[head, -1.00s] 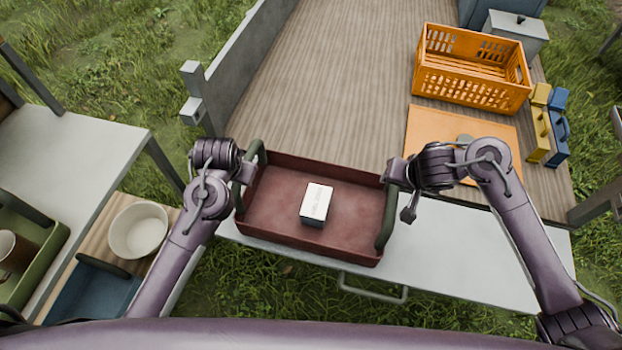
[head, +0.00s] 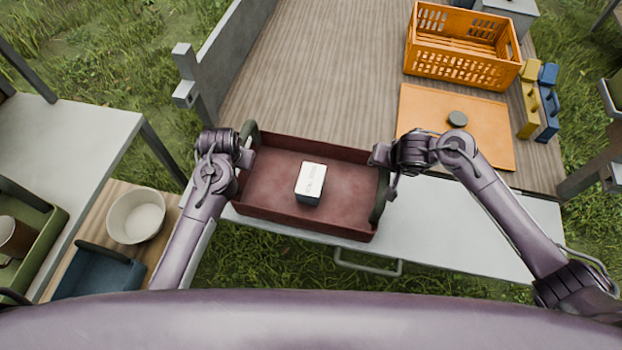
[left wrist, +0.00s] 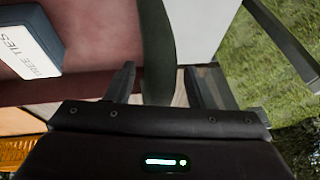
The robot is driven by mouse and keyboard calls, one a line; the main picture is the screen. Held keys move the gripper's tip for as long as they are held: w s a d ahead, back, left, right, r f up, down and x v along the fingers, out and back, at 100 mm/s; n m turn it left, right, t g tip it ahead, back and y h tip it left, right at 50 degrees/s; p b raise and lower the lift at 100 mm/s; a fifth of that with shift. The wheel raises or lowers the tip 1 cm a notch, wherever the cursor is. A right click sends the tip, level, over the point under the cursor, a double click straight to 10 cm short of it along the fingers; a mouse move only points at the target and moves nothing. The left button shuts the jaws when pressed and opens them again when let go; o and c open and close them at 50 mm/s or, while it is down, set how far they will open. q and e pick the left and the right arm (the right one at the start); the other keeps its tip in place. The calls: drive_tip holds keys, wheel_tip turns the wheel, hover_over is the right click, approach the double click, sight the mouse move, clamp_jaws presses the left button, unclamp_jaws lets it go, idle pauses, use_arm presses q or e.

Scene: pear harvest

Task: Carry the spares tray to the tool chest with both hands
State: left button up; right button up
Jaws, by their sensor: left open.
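The dark red tray (head: 330,222) with a green handle at each end rests on the pale surface at the edge of the wooden deck. A white box marked "TREE TIES" (head: 310,182) lies in it and also shows in the left wrist view (left wrist: 28,35). My left gripper (head: 243,157) is at the left handle. In the left wrist view its open fingers (left wrist: 165,85) stand either side of the green handle (left wrist: 157,50). My right gripper (head: 380,157) is at the back end of the right handle (head: 379,197); its jaws are not clear. No tool chest can be made out for certain.
An orange crate (head: 463,72), an orange board (head: 480,145) with a dark disc (head: 457,119) and yellow and blue cases stand to the right. A grey box (head: 510,8) is behind. A side table with a white bowl (head: 136,216) is left. The middle deck is clear.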

use_arm(q)
drive_tip(key=shift+w+f, duration=0.2)
drive_tip(key=shift+f, duration=0.1)
use_arm(e)
drive_tip(key=shift+w+f, duration=0.2)
drive_tip(key=shift+f, duration=0.05)
use_arm(q)
drive_tip(key=shift+s+r, duration=0.1)
use_arm(e)
drive_tip(key=shift+s, duration=0.1)
use_arm(q)
drive_tip(key=shift+c, duration=0.8)
use_arm(e)
drive_tip(key=shift+c, duration=0.8)
use_arm(q)
clamp_jaws()
use_arm(e)
clamp_jaws()
drive_tip(key=shift+r, duration=0.1)
